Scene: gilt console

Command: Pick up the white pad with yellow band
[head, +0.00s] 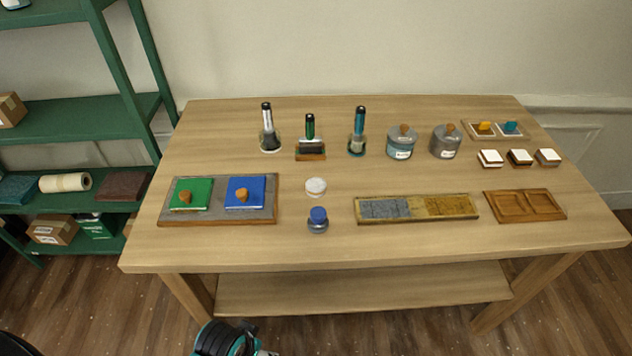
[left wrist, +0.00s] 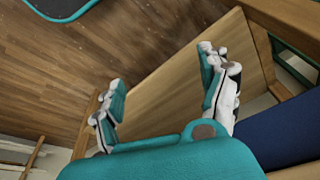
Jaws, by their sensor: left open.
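At the back right of the table, a small tray (head: 466,131) holds two pale square pads side by side. The left one carries a yellow piece (head: 484,127) and the right one a teal piece (head: 510,127). In front of it stand three small white-topped blocks, left (head: 490,157), middle (head: 519,157) and right (head: 547,156). Their sides are too small to make out a yellow band for sure. My left gripper (left wrist: 163,88) is open and empty in the left wrist view, pointing toward wood and floor. Part of my left arm shows at the bottom of the head view, below the table's front edge.
A board (head: 223,218) with green and blue pads lies at left. A round white-topped item (head: 316,187), a blue-capped jar (head: 318,220), a long tray (head: 417,217) and a wooden tray (head: 525,206) lie nearer. Bottles and jars stand behind. A green shelf (head: 119,119) is at left.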

